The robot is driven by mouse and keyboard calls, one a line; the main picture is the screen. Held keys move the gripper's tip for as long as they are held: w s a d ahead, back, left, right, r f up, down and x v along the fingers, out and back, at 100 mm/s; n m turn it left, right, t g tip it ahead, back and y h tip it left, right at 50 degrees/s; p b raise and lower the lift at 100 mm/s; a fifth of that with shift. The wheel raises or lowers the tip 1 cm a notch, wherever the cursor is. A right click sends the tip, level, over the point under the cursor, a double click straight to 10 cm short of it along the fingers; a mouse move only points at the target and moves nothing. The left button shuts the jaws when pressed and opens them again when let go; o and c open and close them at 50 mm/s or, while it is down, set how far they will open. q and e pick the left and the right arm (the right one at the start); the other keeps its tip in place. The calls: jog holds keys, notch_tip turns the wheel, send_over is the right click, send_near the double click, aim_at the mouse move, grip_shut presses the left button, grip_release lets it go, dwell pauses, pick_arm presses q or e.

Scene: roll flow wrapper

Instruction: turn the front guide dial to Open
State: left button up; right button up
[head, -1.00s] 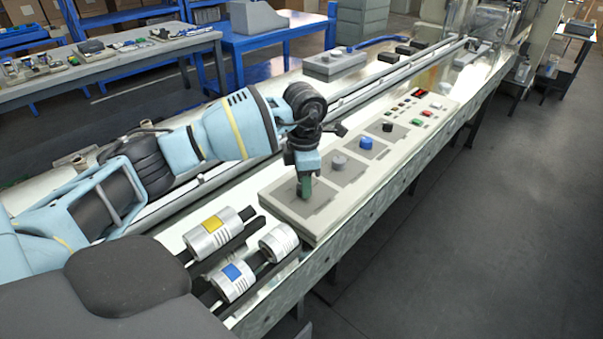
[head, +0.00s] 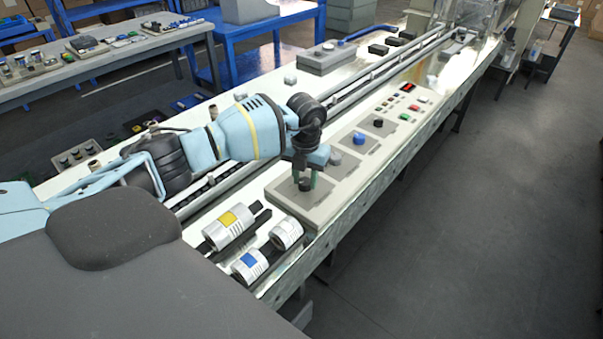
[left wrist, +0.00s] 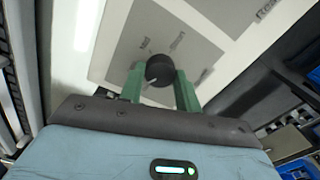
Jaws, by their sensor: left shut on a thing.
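The front guide dial is a round black knob (left wrist: 160,70) on a grey square plate (left wrist: 130,52) with small printed labels, too small to read surely. A pale pointer line shows on the knob, toward its lower left in the left wrist view. My left gripper (left wrist: 161,80) has its two green fingers on either side of the knob, shut on it. In the head view the left gripper (head: 305,182) points down at the nearest plate of the control panel, with the dark dial (head: 305,184) between its fingers. My right gripper is not in view.
Labelled rolls, one with a yellow patch (head: 230,226), lie nearer on the machine. The floor at right is clear.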

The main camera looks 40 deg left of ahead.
aim_at(305, 181)
pick_arm(q)
jog(key=n+p, duration=0.2)
jog(key=n, duration=0.2)
jog(key=shift+r, duration=0.2)
jog(key=shift+f+n, duration=0.1)
jog(key=shift+n, duration=0.6)
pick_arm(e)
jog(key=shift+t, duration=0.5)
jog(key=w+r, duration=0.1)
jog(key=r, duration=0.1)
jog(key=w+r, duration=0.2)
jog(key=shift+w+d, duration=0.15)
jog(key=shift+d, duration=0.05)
pick_arm(q)
jog(key=shift+p, duration=0.3)
jog(key=o, duration=1)
jog(key=shift+f, duration=0.1)
notch_tip(305, 181, up, 7)
jog(key=shift+f, duration=0.2)
jog(key=shift+r, duration=0.65)
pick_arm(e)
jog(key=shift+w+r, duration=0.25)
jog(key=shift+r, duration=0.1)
